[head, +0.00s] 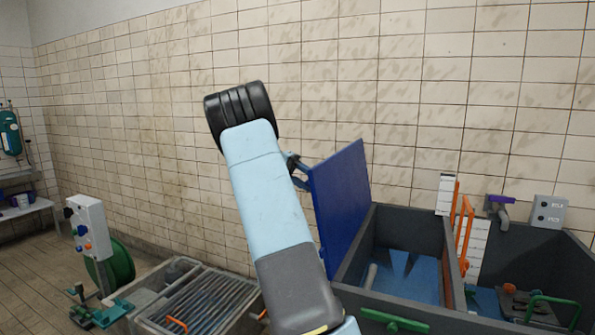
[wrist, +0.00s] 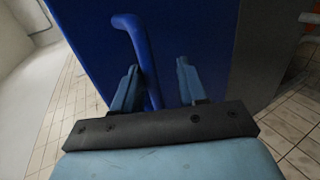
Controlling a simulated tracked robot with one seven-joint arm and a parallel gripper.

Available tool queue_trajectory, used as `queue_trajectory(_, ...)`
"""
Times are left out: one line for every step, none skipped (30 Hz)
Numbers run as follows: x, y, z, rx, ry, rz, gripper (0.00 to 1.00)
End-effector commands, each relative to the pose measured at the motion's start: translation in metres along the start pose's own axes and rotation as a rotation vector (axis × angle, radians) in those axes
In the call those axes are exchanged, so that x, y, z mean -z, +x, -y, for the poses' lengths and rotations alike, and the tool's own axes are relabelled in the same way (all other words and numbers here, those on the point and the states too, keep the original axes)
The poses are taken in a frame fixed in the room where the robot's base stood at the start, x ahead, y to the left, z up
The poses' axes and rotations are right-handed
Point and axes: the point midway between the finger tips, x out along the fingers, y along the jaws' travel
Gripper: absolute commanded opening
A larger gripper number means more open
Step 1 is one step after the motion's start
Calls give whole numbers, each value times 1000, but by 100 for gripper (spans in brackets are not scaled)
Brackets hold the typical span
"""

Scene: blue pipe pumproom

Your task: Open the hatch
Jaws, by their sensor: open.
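The hatch is a dark blue panel (head: 342,200). It stands raised, close to upright, at the left side of a grey tank (head: 402,222), and the compartment beside it is uncovered. In the wrist view the blue panel (wrist: 85,30) fills much of the picture, with a bent blue handle (wrist: 136,40) on it. My gripper (wrist: 157,82) is open, and the lower part of the handle passes between its two blue fingers, nearer the left one. In the head view my gripper (head: 294,163) is partly hidden behind my arm, at the panel's left side.
The right compartment holds orange and green handles (head: 553,309) and small parts. A purple-handled tap (head: 500,204) sits on the wall above. A grated basin (head: 198,296) and a white control box (head: 88,227) stand at the left. The tiled wall is close behind.

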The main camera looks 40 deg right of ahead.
Motion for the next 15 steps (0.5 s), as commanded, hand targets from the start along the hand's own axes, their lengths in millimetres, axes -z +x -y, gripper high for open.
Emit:
queue_trajectory(0, -7, 1, 1, 1, -3, 42)
queue_trajectory(0, -11, 1, 1, 0, -3, 42)
queue_trajectory(0, -18, 1, 1, 0, -3, 42)
queue_trajectory(0, -23, 2, 1, -1, -3, 42)
queue_trajectory(1, -29, 2, 1, 0, -4, 42)
queue_trajectory(1, -37, 2, 0, 1, -3, 42)
queue_trajectory(1, -43, 2, 1, 1, -4, 42)
queue_trajectory(1, -49, 2, 0, 1, -3, 42)
queue_trajectory(1, -56, 2, -1, 0, -3, 42)
queue_trajectory(2, -62, 2, 0, 1, -3, 42)
queue_trajectory(1, -67, 2, -1, 1, -2, 42)
queue_trajectory(2, -74, 3, 0, 1, -3, 42)
queue_trajectory(1, -79, 3, 0, 0, -3, 42)
queue_trajectory(2, -83, 3, -1, 0, -2, 42)
queue_trajectory(2, -89, 3, 0, 0, -3, 42)
